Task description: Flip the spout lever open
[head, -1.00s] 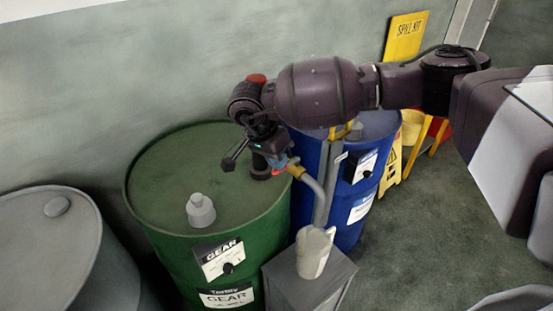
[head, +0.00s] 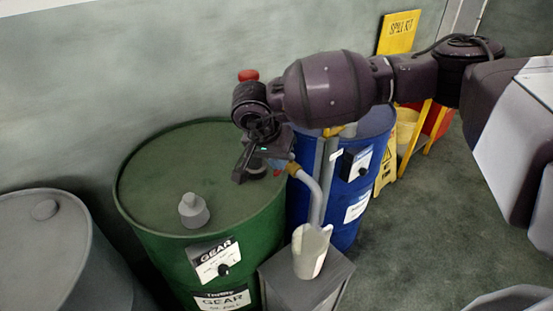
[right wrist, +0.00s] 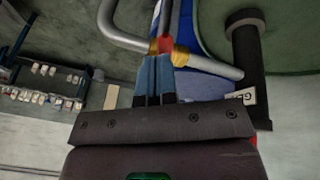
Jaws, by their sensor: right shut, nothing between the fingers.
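The spout (head: 314,190) is a bent grey pipe with a brass fitting (head: 292,169), beside the green drum's (head: 150,180) right edge. It also shows in the right wrist view (right wrist: 125,38). The small red spout lever (right wrist: 163,45) sits at the brass fitting (right wrist: 180,56). My right gripper (head: 280,163) is at the fitting from above. In the right wrist view its blue fingers (right wrist: 153,58) are shut with nothing between them. Their tips are right by the red lever; I cannot tell whether they touch it. My left gripper is not in view.
A pale jug (head: 310,255) stands under the spout on a grey box (head: 335,278). A blue drum (head: 350,200) is behind it. A grey capped measure (head: 193,212) stands on the green drum. A grey drum (head: 40,255) is at left; open floor lies at right.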

